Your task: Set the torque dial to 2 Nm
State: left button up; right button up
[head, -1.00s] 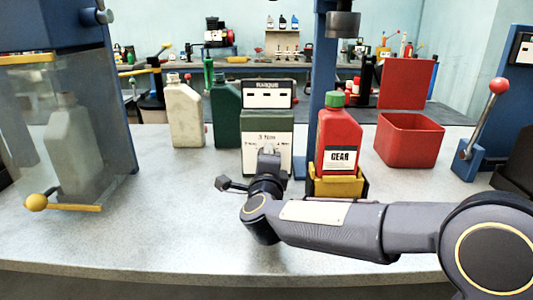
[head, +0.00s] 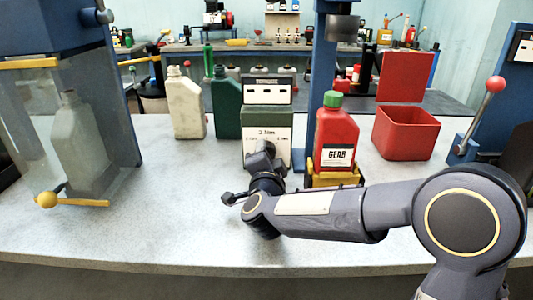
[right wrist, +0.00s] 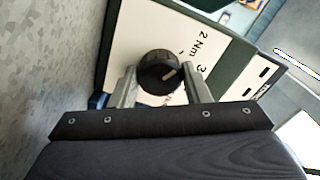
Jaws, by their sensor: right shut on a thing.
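The torque dial (right wrist: 158,66) is a round black knob with a pale pointer mark, on a white panel (right wrist: 133,40) in the right wrist view. Printed labels beside it include "2 Nm" and "3"; the mark points roughly towards the "3". My right gripper (right wrist: 160,80) has one finger on each side of the knob and is shut on it. In the head view the green unit (head: 280,119) stands on the bench, with my right gripper (head: 262,157) at its front, hiding the dial. My left gripper is not in view.
A red GEAR bottle (head: 336,138) in a yellow holder stands right of the unit. A green jug (head: 227,105) and a cream jug (head: 185,108) stand to its left. An open red bin (head: 405,135) is at right.

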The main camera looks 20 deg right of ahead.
jog(key=shift+f, duration=0.1)
dwell(0.3)
jog(key=o, duration=1)
jog(key=v, duration=0.8)
